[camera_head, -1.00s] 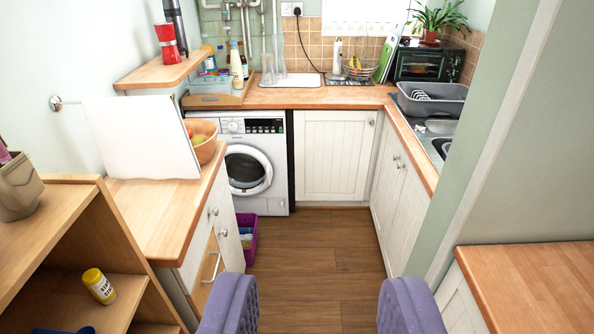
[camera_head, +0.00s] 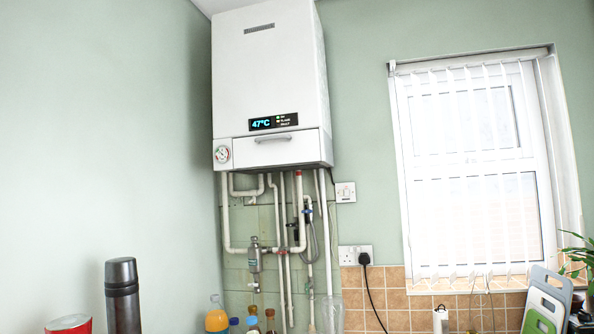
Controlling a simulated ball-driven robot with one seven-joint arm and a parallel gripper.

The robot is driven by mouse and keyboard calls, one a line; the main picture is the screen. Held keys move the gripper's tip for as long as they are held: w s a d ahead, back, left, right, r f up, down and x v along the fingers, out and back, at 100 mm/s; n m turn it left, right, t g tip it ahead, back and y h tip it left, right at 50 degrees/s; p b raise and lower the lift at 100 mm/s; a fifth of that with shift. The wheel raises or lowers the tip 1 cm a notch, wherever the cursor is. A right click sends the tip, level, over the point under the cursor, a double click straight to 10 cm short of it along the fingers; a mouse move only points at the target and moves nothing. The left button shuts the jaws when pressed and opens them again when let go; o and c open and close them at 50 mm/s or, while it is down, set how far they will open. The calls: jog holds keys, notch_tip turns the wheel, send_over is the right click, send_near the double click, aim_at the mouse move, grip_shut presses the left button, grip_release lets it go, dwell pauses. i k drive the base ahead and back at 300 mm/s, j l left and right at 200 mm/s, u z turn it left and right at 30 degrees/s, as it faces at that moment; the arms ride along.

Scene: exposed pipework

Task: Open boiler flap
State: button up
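The white boiler (camera_head: 268,75) hangs high on the green back wall, left of the window. Its flap (camera_head: 277,150) is the low front panel at the bottom of the boiler, with a grey bar handle (camera_head: 273,138) near its top edge. The flap looks shut, flush with the front. A display (camera_head: 273,121) reading 47°C sits just above it, and a round gauge (camera_head: 222,154) is to its left. My gripper is not in view.
Exposed pipes (camera_head: 285,240) run down below the boiler. A dark flask (camera_head: 122,295), a red container (camera_head: 70,325) and several bottles (camera_head: 217,315) stand low at the left. A window with blinds (camera_head: 475,170) is at the right.

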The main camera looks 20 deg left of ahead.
aim_at(302, 146)
jog(key=i, duration=0.9)
jog(key=i+z, duration=0.1)
jog(key=i, duration=0.8)
jog(key=i+j, duration=0.2)
jog(key=i, duration=0.7)
jog(key=l+z, duration=0.05)
